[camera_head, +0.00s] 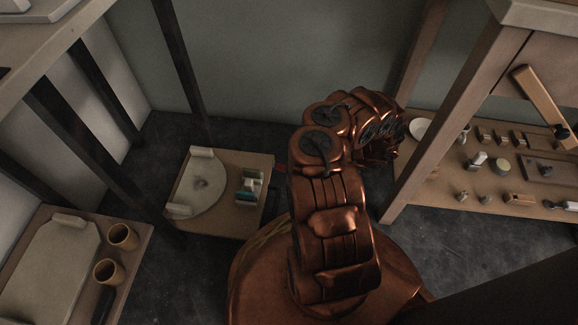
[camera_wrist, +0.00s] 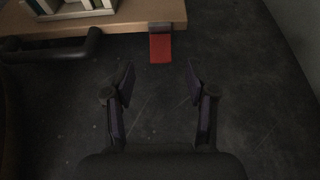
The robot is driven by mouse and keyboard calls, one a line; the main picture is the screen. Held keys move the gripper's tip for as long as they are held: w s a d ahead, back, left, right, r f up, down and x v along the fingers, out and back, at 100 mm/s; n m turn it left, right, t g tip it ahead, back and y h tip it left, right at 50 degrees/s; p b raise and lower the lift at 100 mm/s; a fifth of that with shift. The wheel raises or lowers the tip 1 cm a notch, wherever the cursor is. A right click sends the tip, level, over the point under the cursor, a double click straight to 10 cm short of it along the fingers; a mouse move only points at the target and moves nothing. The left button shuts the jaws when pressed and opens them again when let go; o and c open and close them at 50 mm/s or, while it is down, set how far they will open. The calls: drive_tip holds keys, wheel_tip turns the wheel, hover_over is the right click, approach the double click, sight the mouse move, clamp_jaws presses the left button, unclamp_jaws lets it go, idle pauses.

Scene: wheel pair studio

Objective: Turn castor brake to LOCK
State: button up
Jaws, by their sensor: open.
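A red tab (camera_wrist: 160,48), which looks like the castor brake, hangs from a dark bracket (camera_wrist: 160,26) at the edge of a low wooden top (camera_wrist: 120,20) in the wrist view. A bit of red (camera_head: 281,168) also shows beside my arm in the head view. My gripper (camera_wrist: 160,82) is open and empty, its two fingers apart over dark floor. The tab lies just beyond the fingertips, roughly centred between them, and does not touch them. In the head view my arm hides the gripper. No LOCK marking is readable.
A dark bar (camera_wrist: 70,50) runs under the top at left. The low wooden top (camera_head: 233,222) carries a pale disc (camera_head: 205,185) and a small rack (camera_head: 249,187). A board with two cups (camera_head: 122,236) stands at left, a shelf of small parts (camera_head: 430,185) at right.

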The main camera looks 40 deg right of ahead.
drive_tip(key=shift+v, duration=2.95)
